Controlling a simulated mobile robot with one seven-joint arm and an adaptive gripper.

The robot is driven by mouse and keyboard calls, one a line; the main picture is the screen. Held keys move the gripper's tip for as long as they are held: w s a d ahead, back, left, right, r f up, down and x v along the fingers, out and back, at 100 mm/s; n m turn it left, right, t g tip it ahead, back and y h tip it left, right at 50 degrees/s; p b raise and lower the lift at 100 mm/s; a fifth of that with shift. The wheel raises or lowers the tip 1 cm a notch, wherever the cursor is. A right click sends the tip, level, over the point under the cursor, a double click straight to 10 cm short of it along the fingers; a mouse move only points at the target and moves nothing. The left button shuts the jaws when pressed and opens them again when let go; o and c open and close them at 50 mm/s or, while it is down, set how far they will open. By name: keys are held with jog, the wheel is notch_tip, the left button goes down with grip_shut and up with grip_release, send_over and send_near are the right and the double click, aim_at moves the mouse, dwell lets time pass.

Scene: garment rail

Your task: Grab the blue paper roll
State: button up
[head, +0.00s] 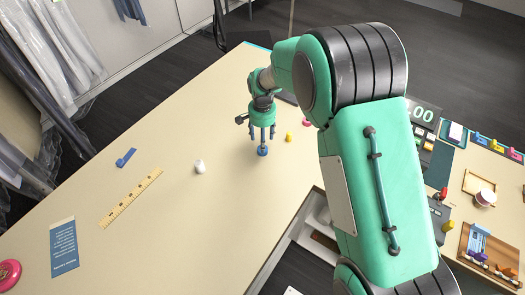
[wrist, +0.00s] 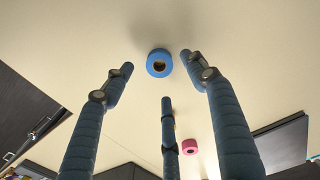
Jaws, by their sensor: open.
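The blue paper roll (head: 262,152) stands on the beige table under my gripper (head: 263,137) in the head view. In the wrist view the blue roll (wrist: 159,53) shows as a ring with a brown core, just beyond the fingertips of my gripper (wrist: 158,76). My three dark blue fingers are spread apart, with nothing held between them. The roll lies roughly centred between the left and right fingertips, toward the top of the picture. I cannot tell the exact height of the fingertips above the roll.
A yellow item (head: 289,137) and a pink roll (head: 306,122) stand to the right. A white item (head: 199,167) stands at the left. A ruler (head: 130,198) and blue booklet (head: 64,247) lie farther left. A side counter (head: 465,165) holds many small items.

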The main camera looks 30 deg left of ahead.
jog(key=shift+f, duration=2.6)
jog(key=c, duration=1.1)
